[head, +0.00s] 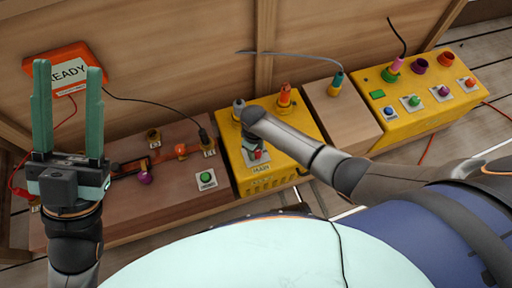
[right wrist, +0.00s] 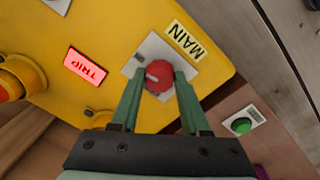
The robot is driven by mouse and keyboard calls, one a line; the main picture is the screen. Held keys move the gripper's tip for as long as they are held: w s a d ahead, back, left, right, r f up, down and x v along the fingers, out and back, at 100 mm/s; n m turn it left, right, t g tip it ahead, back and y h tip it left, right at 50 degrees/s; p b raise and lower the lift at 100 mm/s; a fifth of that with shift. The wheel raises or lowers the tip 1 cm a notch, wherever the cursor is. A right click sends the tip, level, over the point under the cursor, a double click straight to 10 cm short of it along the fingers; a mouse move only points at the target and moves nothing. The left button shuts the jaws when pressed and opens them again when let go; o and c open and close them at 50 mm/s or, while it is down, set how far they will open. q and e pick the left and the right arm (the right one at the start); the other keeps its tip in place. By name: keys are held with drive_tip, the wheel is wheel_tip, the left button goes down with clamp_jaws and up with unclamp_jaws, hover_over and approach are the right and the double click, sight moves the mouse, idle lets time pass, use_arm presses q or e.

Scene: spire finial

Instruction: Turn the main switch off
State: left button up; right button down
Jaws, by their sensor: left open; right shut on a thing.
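The main switch is a red round knob (right wrist: 157,77) on a grey plate next to a yellow MAIN label (right wrist: 186,41), on the top of the yellow box (head: 304,148). My right gripper (right wrist: 158,85) reaches down over it, with one green finger on each side of the knob, shut on it. My left gripper (head: 69,112) is open and empty, fingers pointing up, at the far left, well away from the switch.
A red lit TRIP sign (right wrist: 86,67) is on the same yellow box. A green button (head: 206,177) sits on the wooden bench to its left. An orange READY sign (head: 67,70) stands behind my left gripper. Another yellow box (head: 415,110) with several coloured buttons stands right.

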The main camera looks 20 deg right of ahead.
drive_tip(key=n+p, duration=0.1)
drive_tip(key=n, duration=0.1)
drive_tip(key=shift+r+n+p, duration=0.15)
drive_tip(key=shift+n+p, duration=0.2)
drive_tip(key=shift+n, duration=0.05)
drive_tip(key=n+p, duration=0.1)
drive_tip(key=n, duration=0.3)
drive_tip(key=shift+d+n, duration=0.1)
drive_tip(key=shift+n, duration=0.2)
drive_tip(key=n+p, duration=0.1)
drive_tip(key=n, duration=0.2)
drive_tip(key=shift+n, duration=0.3)
use_arm(q)
drive_tip(key=r, duration=0.4)
drive_tip(key=shift+a, duration=0.25)
use_arm(e)
drive_tip(key=n, duration=0.4)
drive_tip(key=shift+n+y, duration=0.3)
drive_tip(key=shift+n, duration=0.1)
use_arm(q)
drive_tip(key=shift+m, duration=0.3)
use_arm(e)
drive_tip(key=shift+n, duration=0.3)
use_arm(q)
drive_tip(key=shift+r, duration=0.1)
use_arm(e)
drive_tip(key=shift+c, duration=1.9)
unclamp_jaws()
